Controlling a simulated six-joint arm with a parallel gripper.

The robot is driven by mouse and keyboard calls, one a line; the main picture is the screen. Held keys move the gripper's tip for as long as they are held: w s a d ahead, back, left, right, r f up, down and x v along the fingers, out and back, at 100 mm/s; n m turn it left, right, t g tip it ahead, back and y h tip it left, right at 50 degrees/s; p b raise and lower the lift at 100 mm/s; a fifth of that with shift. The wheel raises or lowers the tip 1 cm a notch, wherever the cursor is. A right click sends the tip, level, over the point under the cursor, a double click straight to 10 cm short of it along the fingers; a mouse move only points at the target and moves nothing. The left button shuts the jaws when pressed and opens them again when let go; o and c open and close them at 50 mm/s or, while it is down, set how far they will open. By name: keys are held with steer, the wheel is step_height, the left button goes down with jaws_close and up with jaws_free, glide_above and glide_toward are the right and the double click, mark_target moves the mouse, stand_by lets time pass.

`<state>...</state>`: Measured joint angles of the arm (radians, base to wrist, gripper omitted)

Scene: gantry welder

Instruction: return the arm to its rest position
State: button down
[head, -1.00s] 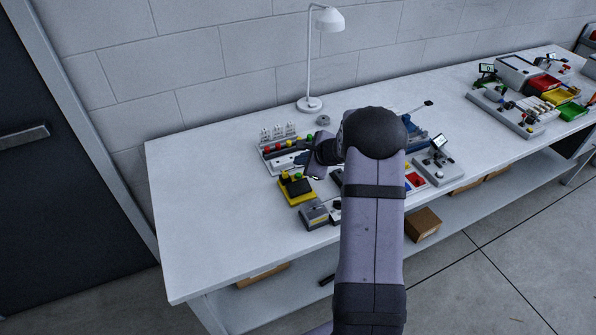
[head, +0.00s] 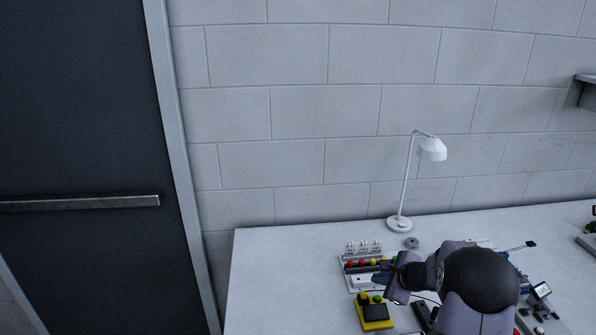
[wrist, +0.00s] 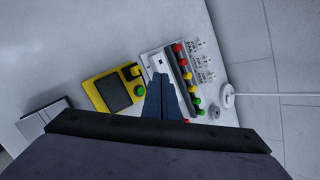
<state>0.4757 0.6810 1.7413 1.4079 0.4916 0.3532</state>
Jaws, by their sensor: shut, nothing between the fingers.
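My arm reaches over the bench from the lower right of the head view. My gripper (head: 382,281) is above the left part of the bench, just in front of a panel with coloured buttons. In the wrist view my gripper (wrist: 158,82) shows as two blue-grey fingers closed together, with nothing held. Their tips appear over the light base of the button panel (wrist: 152,63); I cannot tell the height between them. A yellow device (wrist: 91,95) with a dark face and a green button lies beside the fingers.
The white bench (head: 262,270) is bare at its left end. A white lamp (head: 401,224) stands at the back by the block wall. A small grey ring (head: 411,243) lies near its base. More equipment (head: 540,293) stands to the right of my arm. A dark door is far left.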

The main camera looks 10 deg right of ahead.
steer(key=s+a+r+n+g+y, duration=0.15)
steer(key=s+a+n+g, duration=0.35)
steer(key=s+a+n, duration=0.95)
steer(key=s+a+n+g+h, duration=0.1)
steer(key=s+n+g+h, duration=0.2)
steer(key=s+n, duration=0.6)
steer(key=s, duration=1)
steer(key=shift+s+a+r+g+h, duration=0.2)
steer(key=shift+s+g+h, duration=0.1)
steer(key=shift+s+h, duration=0.1)
